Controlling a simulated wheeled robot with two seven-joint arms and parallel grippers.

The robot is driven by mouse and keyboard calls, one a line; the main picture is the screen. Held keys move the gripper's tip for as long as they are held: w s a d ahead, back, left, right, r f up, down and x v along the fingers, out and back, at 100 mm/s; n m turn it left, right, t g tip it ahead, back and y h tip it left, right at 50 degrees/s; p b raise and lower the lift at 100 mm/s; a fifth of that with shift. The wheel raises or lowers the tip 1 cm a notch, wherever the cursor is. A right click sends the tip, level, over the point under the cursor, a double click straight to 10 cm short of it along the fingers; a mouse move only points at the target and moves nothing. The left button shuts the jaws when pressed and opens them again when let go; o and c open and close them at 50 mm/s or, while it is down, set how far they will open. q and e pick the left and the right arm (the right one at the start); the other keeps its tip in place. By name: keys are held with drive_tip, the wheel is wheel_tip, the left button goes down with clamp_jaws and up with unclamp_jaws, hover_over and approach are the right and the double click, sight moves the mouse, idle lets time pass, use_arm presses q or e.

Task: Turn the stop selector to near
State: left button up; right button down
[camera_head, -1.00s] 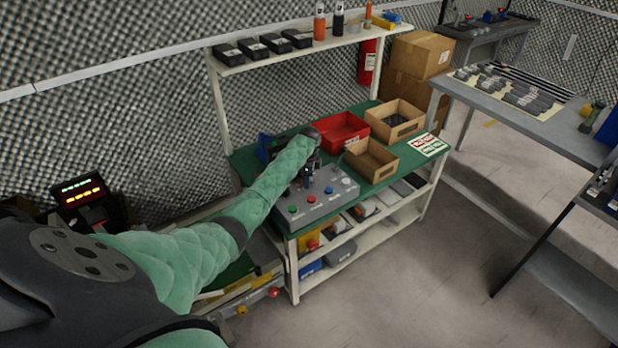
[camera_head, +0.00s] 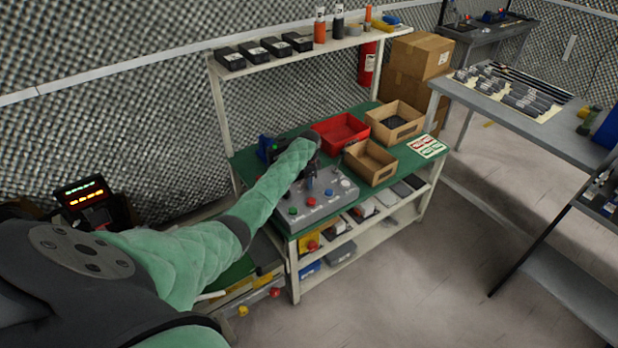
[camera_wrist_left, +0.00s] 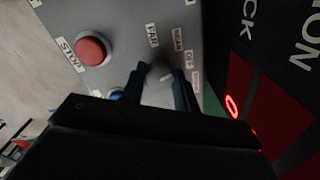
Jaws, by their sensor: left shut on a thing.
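The grey control box (camera_head: 330,193) stands on the green bench, with several coloured buttons on its top. In the left wrist view a red button (camera_wrist_left: 92,50) sits beside a STOP label (camera_wrist_left: 70,54). The stop selector (camera_wrist_left: 160,84) is a grey knob with a pale pointer line, with FAR and other small labels around it. I cannot tell for certain which label the pointer faces. My left gripper (camera_wrist_left: 160,86) is shut on the selector, one dark finger on each side, and it also shows over the box in the head view (camera_head: 309,182). The lower knob is hidden.
A red bin (camera_head: 342,118) and two cardboard trays, one near (camera_head: 374,177) and one farther back (camera_head: 410,133), stand behind and right of the box. A shelf (camera_head: 310,47) runs above the bench. A grey table (camera_head: 535,123) stands at the right. Open floor lies in front.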

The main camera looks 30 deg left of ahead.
use_arm(q)
drive_tip(key=n+p, duration=0.1)
drive_tip(key=n, duration=0.2)
drive_tip(key=shift+r+p, duration=0.2)
drive_tip(key=shift+p, duration=0.1)
drive_tip(key=shift+w+f+n+p, duration=0.1)
drive_tip(key=shift+n+p, duration=0.35)
drive_tip(key=shift+n, duration=0.65)
use_arm(e)
drive_tip(key=s+d+f, duration=0.2)
drive_tip(key=s+f, duration=0.1)
drive_tip(key=s, duration=0.1)
drive_tip(key=shift+s+d+f, duration=0.15)
drive_tip(key=shift+s+f, duration=0.15)
use_arm(q)
drive_tip(key=o, duration=1)
drive_tip(key=shift+c, duration=0.2)
